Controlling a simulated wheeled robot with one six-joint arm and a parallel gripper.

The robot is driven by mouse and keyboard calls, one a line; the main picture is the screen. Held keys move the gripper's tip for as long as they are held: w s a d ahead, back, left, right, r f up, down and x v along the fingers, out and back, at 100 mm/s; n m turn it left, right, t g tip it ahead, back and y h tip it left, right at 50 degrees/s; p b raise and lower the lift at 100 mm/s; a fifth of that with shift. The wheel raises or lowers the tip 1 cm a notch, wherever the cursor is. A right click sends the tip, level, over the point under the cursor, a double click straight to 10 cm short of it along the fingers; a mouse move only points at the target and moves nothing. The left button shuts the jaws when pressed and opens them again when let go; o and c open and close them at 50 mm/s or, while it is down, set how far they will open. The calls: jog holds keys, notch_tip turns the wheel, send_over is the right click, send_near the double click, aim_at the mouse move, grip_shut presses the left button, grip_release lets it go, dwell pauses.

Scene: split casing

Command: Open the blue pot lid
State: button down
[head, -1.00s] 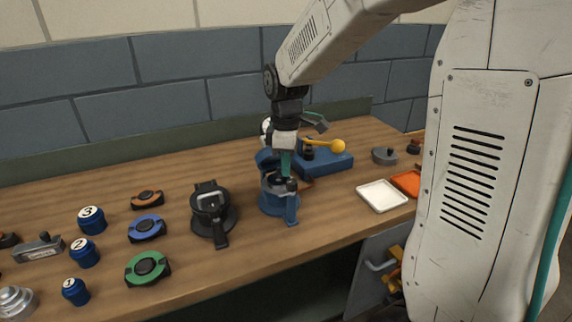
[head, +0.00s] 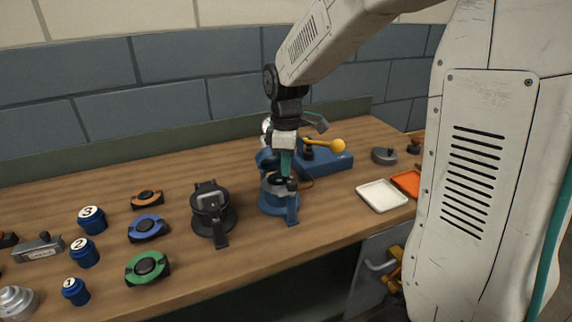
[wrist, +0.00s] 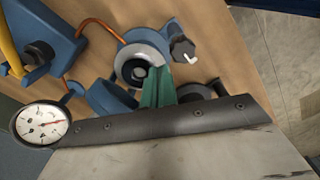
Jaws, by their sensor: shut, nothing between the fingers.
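The blue pot (head: 279,203) stands on the bench in the head view, below my gripper (head: 286,176). Its blue lid (head: 264,157) appears raised at the back, partly hidden by my gripper. In the wrist view the blue pot (wrist: 152,40) shows a pale ring and dark centre inside, with a dark knob on a front tab. The rounded blue part beside it, which looks like the lid (wrist: 108,98), is swung away from the opening. My gripper (wrist: 157,78) has teal fingers, shut and empty, close to the opening; I cannot tell whether they touch it.
A black pot (head: 207,222) stands close on the left. A blue block with a yellow-knobbed lever (head: 335,161) sits right behind, and a dial gauge (wrist: 42,122) stands at the back. A white tray (head: 382,196) is at right. Front bench is fairly clear.

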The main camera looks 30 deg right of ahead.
jog(key=shift+w, duration=0.1)
jog(key=shift+w+d, duration=0.15)
jog(key=shift+w, duration=1.6)
jog(key=shift+w+d, duration=0.15)
jog(key=shift+w, duration=1.6)
jog(key=s+r, duration=0.3)
jog(key=r, duration=0.3)
jog(key=shift+a, duration=0.1)
jog(key=s+a+m, duration=0.1)
jog(key=s+m, duration=0.4)
jog(key=s, duration=1)
jog(key=s+a+r+m+t, duration=0.1)
jog(key=s+m, duration=0.5)
jog(key=s, duration=0.9)
jog(key=shift+s+a+r, duration=0.15)
jog(key=shift+a+r, duration=0.15)
jog(key=shift+a, duration=0.5)
